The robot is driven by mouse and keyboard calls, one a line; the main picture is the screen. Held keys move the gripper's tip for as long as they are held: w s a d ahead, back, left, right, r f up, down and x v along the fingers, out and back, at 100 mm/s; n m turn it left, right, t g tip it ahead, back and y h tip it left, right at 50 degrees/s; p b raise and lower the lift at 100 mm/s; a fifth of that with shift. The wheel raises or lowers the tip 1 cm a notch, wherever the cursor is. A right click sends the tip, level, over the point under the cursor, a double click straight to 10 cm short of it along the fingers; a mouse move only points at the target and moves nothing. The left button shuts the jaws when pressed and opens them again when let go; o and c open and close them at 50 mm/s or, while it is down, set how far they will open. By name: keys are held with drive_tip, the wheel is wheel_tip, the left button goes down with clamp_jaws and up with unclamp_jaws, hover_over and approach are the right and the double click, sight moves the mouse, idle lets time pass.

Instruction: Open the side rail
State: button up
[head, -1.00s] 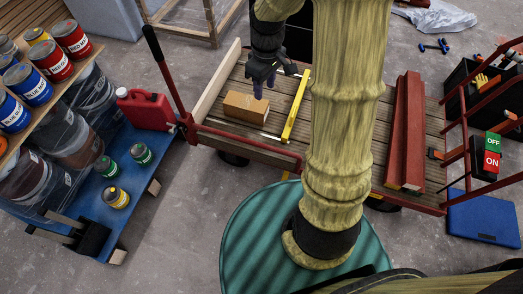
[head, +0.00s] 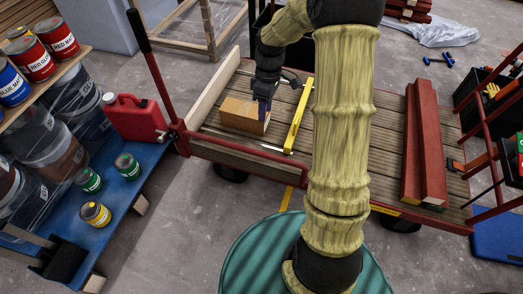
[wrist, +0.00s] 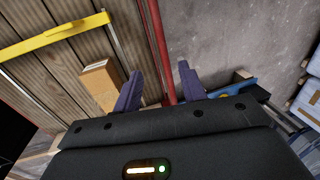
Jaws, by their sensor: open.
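The cart's red side rail (head: 240,157) runs along the near edge of its wooden deck, left of my arm. In the wrist view the red rail (wrist: 162,45) runs lengthwise between and beyond my two purple fingers. My gripper (head: 266,110) is open and empty, pointing down over the deck just behind the rail, beside a cardboard box (head: 243,116). In the wrist view my gripper's fingertips (wrist: 160,70) stand on either side of the rail's line; I cannot tell any contact.
Red beams (head: 424,150) lie at the right. A black-gripped red lever (head: 150,75) rises at the left corner, by a red jerrycan (head: 136,118). Bare floor lies in front.

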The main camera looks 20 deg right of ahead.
drive_tip(key=s+f+b, duration=0.1)
drive_tip(key=f+b, duration=0.2)
drive_tip(key=f, duration=0.2)
drive_tip(key=s+a+f+b, duration=0.1)
drive_tip(key=f+b, duration=0.2)
drive_tip(key=f, duration=0.3)
drive_tip(key=a+f+b, duration=0.1)
drive_tip(key=f+b, duration=0.2)
drive_tip(key=f, duration=0.3)
drive_tip(key=shift+s, duration=0.4)
clamp_jaws()
